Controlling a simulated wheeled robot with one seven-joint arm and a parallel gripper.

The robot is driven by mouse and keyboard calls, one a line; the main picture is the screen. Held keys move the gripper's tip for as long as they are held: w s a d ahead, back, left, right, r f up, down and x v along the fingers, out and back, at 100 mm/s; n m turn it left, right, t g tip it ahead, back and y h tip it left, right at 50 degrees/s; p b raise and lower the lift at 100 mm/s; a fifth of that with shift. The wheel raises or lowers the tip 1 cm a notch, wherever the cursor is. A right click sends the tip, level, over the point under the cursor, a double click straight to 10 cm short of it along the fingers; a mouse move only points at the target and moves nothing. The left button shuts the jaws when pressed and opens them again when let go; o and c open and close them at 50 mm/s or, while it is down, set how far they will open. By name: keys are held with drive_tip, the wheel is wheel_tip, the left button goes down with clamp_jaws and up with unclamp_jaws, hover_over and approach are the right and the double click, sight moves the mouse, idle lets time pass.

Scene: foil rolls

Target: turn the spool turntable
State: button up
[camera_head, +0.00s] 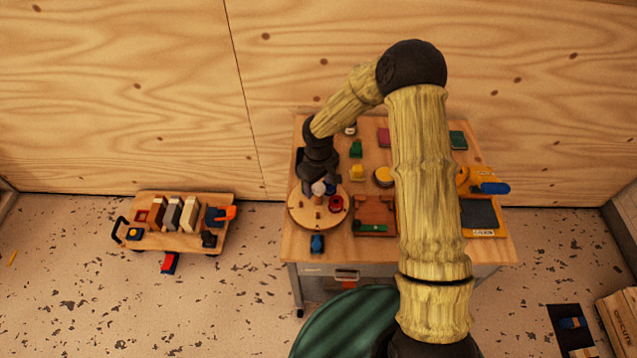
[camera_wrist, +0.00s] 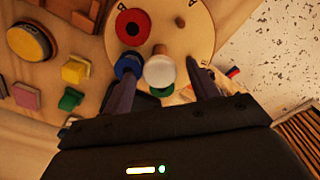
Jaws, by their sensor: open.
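The spool turntable (camera_head: 300,212) is a round wooden disc on the left part of the workbench; part of it also shows in the wrist view (camera_wrist: 200,30). It carries a red spool (camera_head: 336,203), seen in the wrist view (camera_wrist: 132,27) too, a blue spool (camera_wrist: 129,65), and a white round piece (camera_wrist: 159,71). Wooden pegs stand up from the disc. My gripper (camera_head: 319,186) is over the disc's far side. In the wrist view its open fingers (camera_wrist: 161,72) lie either side of the white piece, the left one close to the blue spool. Contact cannot be told.
The workbench (camera_head: 290,247) also bears a yellow round button (camera_head: 383,176), a green block (camera_head: 356,149), a yellow block (camera_head: 357,171) and a blue piece (camera_head: 317,243) near the front edge. A low wooden cart (camera_head: 185,241) stands left on the floor. The plywood wall is behind.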

drive_tip(key=shift+f, duration=0.15)
clamp_jaws()
